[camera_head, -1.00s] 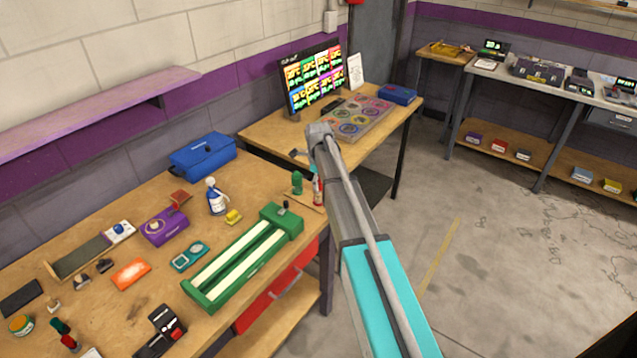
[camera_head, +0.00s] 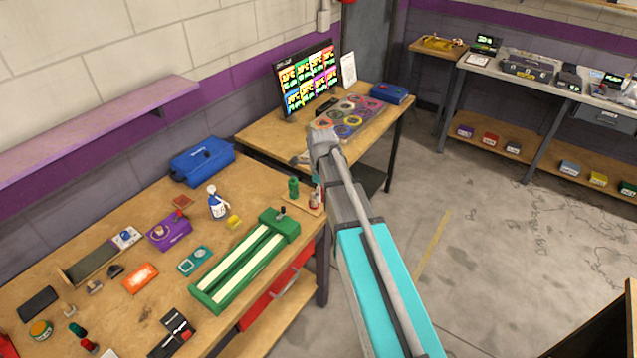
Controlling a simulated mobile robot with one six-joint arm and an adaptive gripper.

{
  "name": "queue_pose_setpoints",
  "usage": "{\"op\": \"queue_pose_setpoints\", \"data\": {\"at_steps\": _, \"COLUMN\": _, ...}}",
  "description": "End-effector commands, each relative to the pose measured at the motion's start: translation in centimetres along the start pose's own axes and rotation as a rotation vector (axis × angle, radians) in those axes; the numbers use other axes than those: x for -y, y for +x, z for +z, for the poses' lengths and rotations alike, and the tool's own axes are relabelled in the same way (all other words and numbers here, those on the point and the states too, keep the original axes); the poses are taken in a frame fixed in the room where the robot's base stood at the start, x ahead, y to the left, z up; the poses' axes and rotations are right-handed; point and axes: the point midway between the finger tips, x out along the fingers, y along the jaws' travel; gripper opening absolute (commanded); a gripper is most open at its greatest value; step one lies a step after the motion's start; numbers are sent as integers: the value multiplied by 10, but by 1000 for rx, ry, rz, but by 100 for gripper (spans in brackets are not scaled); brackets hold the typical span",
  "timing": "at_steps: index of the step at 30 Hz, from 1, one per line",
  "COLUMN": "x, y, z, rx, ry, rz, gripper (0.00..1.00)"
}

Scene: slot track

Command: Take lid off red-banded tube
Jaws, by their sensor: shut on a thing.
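The red-banded tube (camera_head: 315,200) is a small whitish and red upright shape on a small wooden board at the right end of the near workbench. My arm comes up from the lower right and bends over beside it. My gripper (camera_head: 317,182) is at the top of this tube, small and partly hidden by my own arm. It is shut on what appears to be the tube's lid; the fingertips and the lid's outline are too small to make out. A green tube (camera_head: 293,187) stands just left of it, apart from the gripper.
The green slot track (camera_head: 243,262) lies left of my arm. A spray bottle (camera_head: 217,204), a purple box (camera_head: 168,233) and a blue case (camera_head: 202,162) stand on the bench (camera_head: 135,205). A monitor (camera_head: 308,80) stands on the table behind. The floor (camera_head: 480,240) at right is clear.

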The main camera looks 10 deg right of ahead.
Motion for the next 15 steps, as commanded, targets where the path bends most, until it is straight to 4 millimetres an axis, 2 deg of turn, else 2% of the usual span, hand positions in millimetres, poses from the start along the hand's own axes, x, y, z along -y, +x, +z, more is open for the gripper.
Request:
{"op": "queue_pose_setpoints", "data": {"at_steps": 6, "x": -13, "y": -7, "z": -8, "rx": 0, "ry": 0, "rz": 0, "gripper": 43}}
{"op": "queue_pose_setpoints", "data": {"at_steps": 15, "x": -14, "y": -7, "z": -8, "rx": 0, "ry": 0, "rz": 0, "gripper": 43}}
